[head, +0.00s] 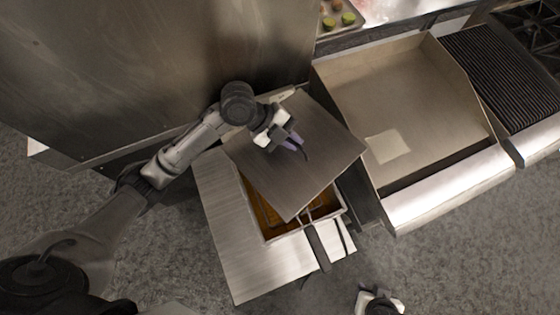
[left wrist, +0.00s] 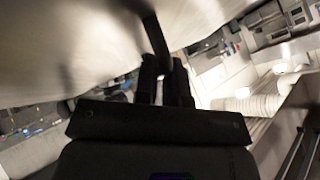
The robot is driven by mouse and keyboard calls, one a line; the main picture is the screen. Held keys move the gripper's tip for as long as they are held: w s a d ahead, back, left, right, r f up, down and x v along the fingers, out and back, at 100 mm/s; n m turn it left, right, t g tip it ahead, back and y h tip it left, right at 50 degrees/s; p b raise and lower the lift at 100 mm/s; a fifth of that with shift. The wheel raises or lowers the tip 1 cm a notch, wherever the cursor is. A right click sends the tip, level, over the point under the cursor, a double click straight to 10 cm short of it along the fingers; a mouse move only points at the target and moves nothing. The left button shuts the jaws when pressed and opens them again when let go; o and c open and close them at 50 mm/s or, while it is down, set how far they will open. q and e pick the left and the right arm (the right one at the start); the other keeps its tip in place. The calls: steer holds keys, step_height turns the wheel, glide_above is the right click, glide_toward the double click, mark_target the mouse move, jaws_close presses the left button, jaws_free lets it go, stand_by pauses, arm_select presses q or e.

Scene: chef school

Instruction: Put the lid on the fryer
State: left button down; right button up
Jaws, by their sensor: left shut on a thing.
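The lid (head: 318,165) is a flat grey metal plate with a dark handle on its top. It lies askew over the fryer (head: 222,215), turned relative to it and covering the back of its opening. The front of the vat, with brown oil (head: 268,222) and a wire basket (head: 311,221), shows past the lid's front edge. My left gripper (head: 292,141) is shut on the lid's handle, which also shows in the left wrist view (left wrist: 155,38). Whether the lid touches the fryer cannot be told. My right gripper (head: 380,303) is at the bottom edge, mostly cut off.
A basket handle (head: 318,247) sticks out over the fryer's front edge. A flat griddle (head: 400,95) with raised sides stands right of the fryer, close to the lid's corner. A ribbed grill (head: 500,75) is farther right. A steel wall (head: 150,60) rises behind left.

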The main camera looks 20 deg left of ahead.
arm_select(q)
step_height(320, 180, down, 17)
steer(key=s+a+m+g+b, duration=0.1)
steer(key=a+m+g+b, duration=0.1)
steer(key=b, duration=0.8)
steer(key=shift+a+r+m+g, duration=0.2)
steer(key=shift+a+m+g, duration=0.3)
steer(key=shift+m, duration=0.4)
arm_select(e)
step_height(320, 180, down, 12)
steer(key=shift+r, duration=0.15)
arm_select(q)
steer(key=shift+s+f+b, duration=0.1)
steer(key=shift+f+b, duration=0.25)
steer(key=shift+f, duration=0.1)
arm_select(e)
steer(key=shift+a+f, duration=0.15)
steer(key=shift+f, duration=0.2)
arm_select(q)
steer(key=c, duration=1.2)
jaws_free()
steer(key=shift+o, duration=0.4)
steer(key=shift+d, duration=0.1)
steer(key=shift+f, duration=0.1)
